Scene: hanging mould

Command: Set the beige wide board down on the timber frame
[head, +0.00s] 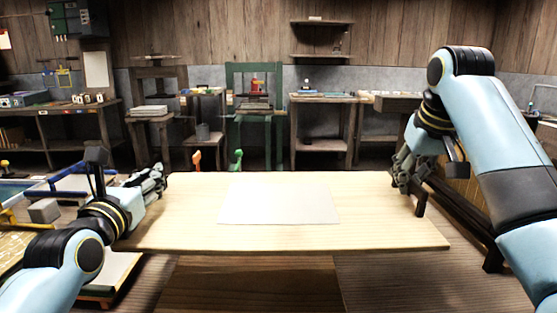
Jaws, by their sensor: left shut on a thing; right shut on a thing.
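The beige wide board (390,225) spans the middle of the head view, roughly level, with a pale sheet (280,203) lying flat on it. My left gripper (156,182) is shut on the board's left edge. My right gripper (404,174) is shut on its right edge. A dark timber frame (455,208), with a long rail and legs, shows beyond the board's right end; the board hides the rest of it. I cannot tell whether the board touches the frame.
A brown wooden surface (250,285) shows below the board's near edge. A blue-railed stand (75,185) and a grey block (44,210) are at the left. A green press (254,105) and several benches line the back wall.

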